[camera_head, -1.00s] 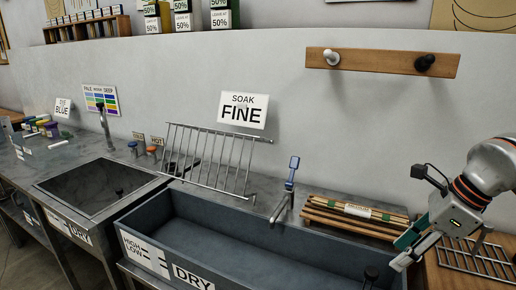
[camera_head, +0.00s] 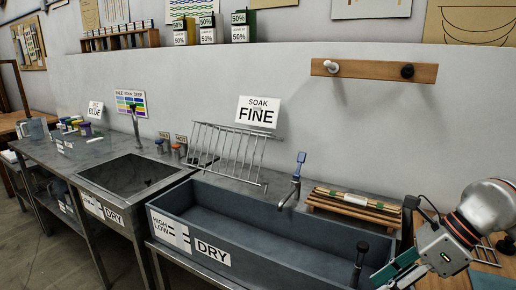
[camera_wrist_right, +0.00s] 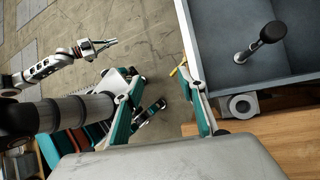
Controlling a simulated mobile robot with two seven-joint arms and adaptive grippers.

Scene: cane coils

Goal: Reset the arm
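A second arm, which looks like my left, shows at the upper left of the wrist view. Its gripper (camera_wrist_right: 97,46) is small there and hangs above the floor. I cannot tell whether it is open. It is not in the head view.
A tap (camera_head: 296,180) and a dark upright knob (camera_head: 360,262) stand at the trough. A wire rack (camera_head: 232,155) leans at the back. A basin (camera_head: 128,173) is to the left.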

